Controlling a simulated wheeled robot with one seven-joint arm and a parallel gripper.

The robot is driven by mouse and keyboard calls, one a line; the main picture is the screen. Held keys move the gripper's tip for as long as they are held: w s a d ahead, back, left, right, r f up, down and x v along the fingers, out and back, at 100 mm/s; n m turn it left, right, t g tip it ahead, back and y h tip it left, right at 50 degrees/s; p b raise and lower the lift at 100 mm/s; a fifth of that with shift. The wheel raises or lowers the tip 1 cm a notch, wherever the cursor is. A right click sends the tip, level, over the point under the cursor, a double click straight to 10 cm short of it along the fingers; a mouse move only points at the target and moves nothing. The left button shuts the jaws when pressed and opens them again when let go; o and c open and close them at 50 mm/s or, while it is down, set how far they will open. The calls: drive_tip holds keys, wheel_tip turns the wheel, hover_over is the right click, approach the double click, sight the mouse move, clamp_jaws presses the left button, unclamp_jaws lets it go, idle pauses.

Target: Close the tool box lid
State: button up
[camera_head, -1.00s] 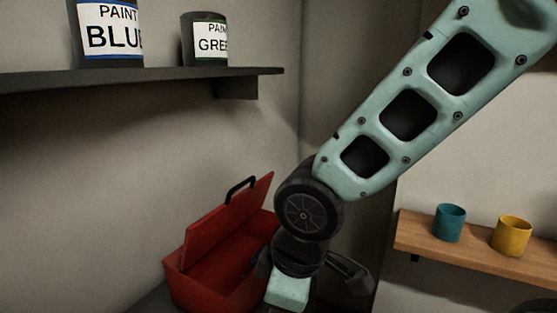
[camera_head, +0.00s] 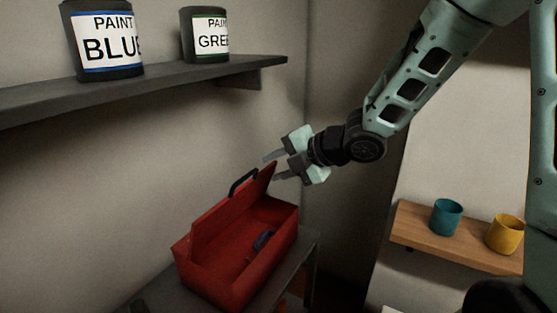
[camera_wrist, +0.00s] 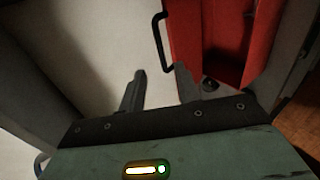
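A red tool box (camera_head: 235,285) stands on a dark surface below the wall shelf, with its lid (camera_head: 232,212) raised and a black handle (camera_head: 243,181) on the lid's upper edge. A small dark purplish item (camera_head: 264,239) lies inside. My gripper (camera_head: 270,168) is open and empty, just above the upper right corner of the lid, to the right of the handle. In the wrist view, the two fingers (camera_wrist: 158,80) are apart, with the black handle (camera_wrist: 160,42) and red lid (camera_wrist: 185,35) ahead of and right of them. Whether a finger touches the lid is unclear.
A dark shelf (camera_head: 170,75) with blue (camera_head: 100,40) and green (camera_head: 204,35) paint cans is on the wall above left. A wooden shelf (camera_head: 460,245) with a teal cup (camera_head: 446,217) and a yellow cup (camera_head: 505,234) is at right. The wall lies close behind the lid.

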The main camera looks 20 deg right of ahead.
sight(248, 177)
drive_tip(key=b+x, duration=0.7)
drive_tip(key=x, duration=0.4)
drive_tip(key=shift+s+f, duration=0.15)
drive_tip(key=shift+f, duration=0.15)
